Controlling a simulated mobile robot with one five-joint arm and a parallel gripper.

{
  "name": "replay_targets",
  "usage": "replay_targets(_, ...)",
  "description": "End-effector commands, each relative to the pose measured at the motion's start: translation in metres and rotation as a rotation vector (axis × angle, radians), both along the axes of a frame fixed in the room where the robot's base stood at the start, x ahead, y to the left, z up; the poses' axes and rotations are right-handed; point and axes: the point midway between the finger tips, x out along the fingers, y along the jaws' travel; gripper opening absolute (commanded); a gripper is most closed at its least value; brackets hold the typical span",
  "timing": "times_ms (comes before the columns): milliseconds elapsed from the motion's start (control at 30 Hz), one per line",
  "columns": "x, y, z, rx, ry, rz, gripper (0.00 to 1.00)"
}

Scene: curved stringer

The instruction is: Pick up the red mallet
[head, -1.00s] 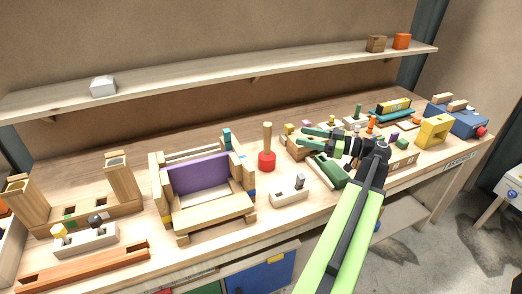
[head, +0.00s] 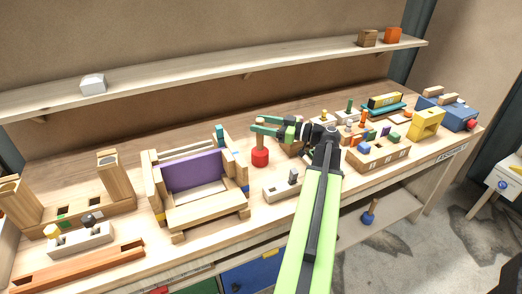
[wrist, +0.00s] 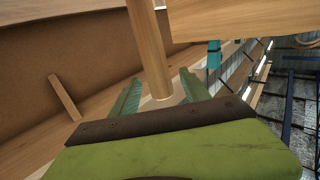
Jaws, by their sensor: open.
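The red mallet (head: 260,157) stands on the bench with its red head down and its pale wooden handle upward. My gripper (head: 254,125) is open, and in the head view its green fingers overlap the upper handle. In the wrist view a wooden handle (wrist: 150,50) rises between and beyond the two green fingers (wrist: 160,92), with a gap on each side. I cannot tell how deep it sits between them. The red head does not show in the wrist view.
A wooden frame with a purple panel (head: 193,169) stands just left of the mallet. A pale block with a grey peg (head: 283,190) lies in front. Several small parts and a yellow block (head: 428,123) are to the right. A shelf (head: 220,73) runs above.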

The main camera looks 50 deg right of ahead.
Motion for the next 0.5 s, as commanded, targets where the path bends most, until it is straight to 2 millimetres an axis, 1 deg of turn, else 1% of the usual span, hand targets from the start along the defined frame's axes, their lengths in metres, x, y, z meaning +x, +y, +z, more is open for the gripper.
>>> replay_targets(33,0.009,0.005,0.002,0.000,0.000,0.004,0.54)
replay_targets(100,0.021,0.010,0.002,0.000,0.000,0.003,0.54)
replay_targets(200,0.032,0.014,0.001,0.000,0.000,0.002,0.54)
replay_targets(400,0.033,0.014,0.001,0.000,0.000,0.000,0.54)
replay_targets(500,0.033,0.014,0.001,0.000,0.000,0.000,0.41)
